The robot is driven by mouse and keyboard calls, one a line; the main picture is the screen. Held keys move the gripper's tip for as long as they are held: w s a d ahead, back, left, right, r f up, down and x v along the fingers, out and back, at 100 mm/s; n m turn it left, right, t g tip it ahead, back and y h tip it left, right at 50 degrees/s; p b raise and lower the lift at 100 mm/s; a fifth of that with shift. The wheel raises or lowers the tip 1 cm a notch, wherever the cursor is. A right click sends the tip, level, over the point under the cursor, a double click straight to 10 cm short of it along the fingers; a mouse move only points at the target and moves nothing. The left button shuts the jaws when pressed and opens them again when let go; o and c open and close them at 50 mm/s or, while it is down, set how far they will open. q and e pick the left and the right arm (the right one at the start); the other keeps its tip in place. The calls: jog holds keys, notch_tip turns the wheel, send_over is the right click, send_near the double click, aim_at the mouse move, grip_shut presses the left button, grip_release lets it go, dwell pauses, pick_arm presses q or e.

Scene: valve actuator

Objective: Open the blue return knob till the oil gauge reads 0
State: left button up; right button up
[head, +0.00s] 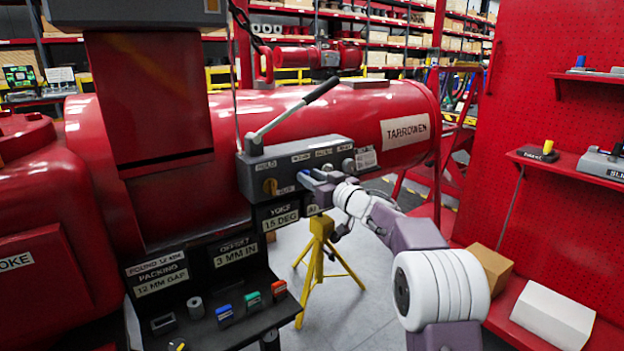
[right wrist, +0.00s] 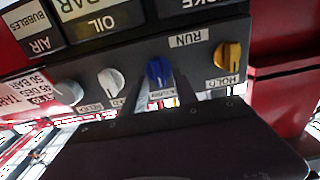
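The blue return knob (right wrist: 158,71) sits on the front of the grey valve block (head: 300,166), between a yellow knob (right wrist: 229,56) and a white knob (right wrist: 111,81). In the head view, my right gripper (head: 312,180) is at the block's front and hides much of this row. In the right wrist view, its two dark fingers (right wrist: 160,92) stand apart, one on each side of the blue knob; I cannot tell whether they touch it. A panel marked OIL and BAR (right wrist: 100,18) is partly in view, its reading cut off. My left gripper is not in view.
A long lever (head: 295,110) rises from the block. Below left, a dark shelf (head: 255,325) holds small coloured blocks. A yellow tripod (head: 320,265) stands under the block. A red pegboard with shelves (head: 545,165) is at the right.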

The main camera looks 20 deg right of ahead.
grip_shut()
jog(key=shift+n, duration=0.3)
jog(key=shift+s+a+f+n+b, duration=0.15)
jog(key=shift+n+b, duration=0.35)
jog(key=shift+n, duration=2.2)
jog(key=shift+w+a+f+n+b, duration=0.1)
jog(key=shift+a+f+n+b, duration=0.25)
jog(key=shift+n, duration=2.35)
jog(key=shift+s+f+n+b, duration=0.15)
jog(key=shift+n+b, duration=0.45)
jog(key=shift+n, duration=2.1)
grip_release()
jog(key=shift+r, duration=0.1)
